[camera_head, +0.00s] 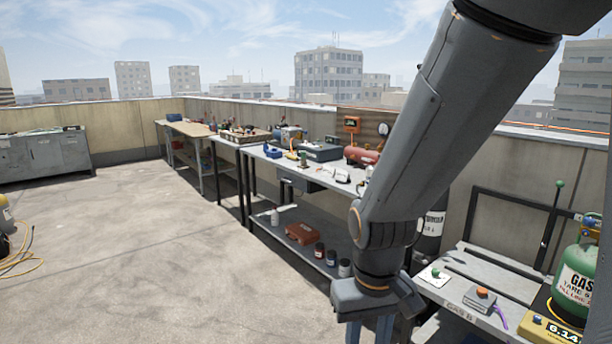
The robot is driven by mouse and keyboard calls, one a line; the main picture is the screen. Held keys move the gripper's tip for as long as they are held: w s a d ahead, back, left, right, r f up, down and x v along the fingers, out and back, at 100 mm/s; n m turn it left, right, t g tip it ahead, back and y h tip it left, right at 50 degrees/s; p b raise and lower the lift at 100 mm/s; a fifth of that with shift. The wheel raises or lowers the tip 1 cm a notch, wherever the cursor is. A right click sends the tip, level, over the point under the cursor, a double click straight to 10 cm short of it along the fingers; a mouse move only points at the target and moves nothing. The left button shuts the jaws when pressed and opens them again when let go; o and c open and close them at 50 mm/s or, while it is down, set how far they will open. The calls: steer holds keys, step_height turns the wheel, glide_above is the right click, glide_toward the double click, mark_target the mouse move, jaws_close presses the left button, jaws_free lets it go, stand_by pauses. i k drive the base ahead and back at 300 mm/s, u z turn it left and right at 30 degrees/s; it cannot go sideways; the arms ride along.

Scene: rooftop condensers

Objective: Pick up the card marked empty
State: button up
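I cannot make out a card with the word empty on it. A small white plate or card (435,276) with a green knob or mark lies on the grey bench at the right; no word on it is legible. A small white item (343,177) on the long workbench is too small to read. My gripper (371,329) hangs at the bottom, right of centre, pointing down in front of the benches. Its fingers are partly cut off by the frame edge, so its opening is unclear. My arm hides part of both benches.
A green gas cylinder (577,283) stands on a yellow scale (553,331) at the right, near an orange-button box (480,299). The long workbench (325,171) holds tools; its lower shelf holds a red-brown case (302,233) and cans. Open concrete floor (140,240) lies left.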

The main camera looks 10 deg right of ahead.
mark_target(342, 175)
steer(key=u, duration=0.45)
steer(key=i, duration=2.5)
steer(key=z, duration=1.4)
steer(key=i, duration=0.75)
steer(key=z, duration=0.9)
steer(key=i, duration=0.55)
